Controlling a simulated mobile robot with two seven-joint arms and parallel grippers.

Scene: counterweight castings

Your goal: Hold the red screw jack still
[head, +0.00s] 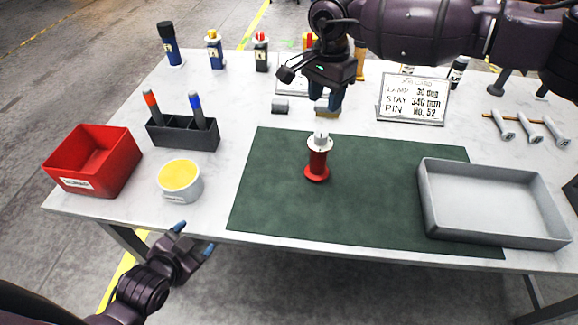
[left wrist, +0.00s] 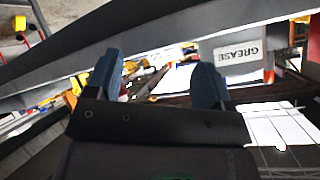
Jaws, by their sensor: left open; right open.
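The red screw jack (head: 318,163) stands upright on the green mat (head: 270,195), with a pale top. Nothing is touching it. My left gripper (head: 194,238) is open and empty in front of the table's near edge, to the left of the jack and well apart from it. Its two blue fingers also show spread in the left wrist view (left wrist: 158,82). My right gripper (head: 328,97) is open above the back of the table, behind the jack, close to a small block with a tan face (head: 326,109). Whether it touches that block I cannot tell.
A yellow-filled grease tub (head: 181,192), red bin (head: 128,162) and dark marker holder (head: 180,136) stand at the left. A grey tray (head: 427,205) covers the mat's right part. A sign (head: 414,98), bottles and bolts line the back. The mat around the jack is clear.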

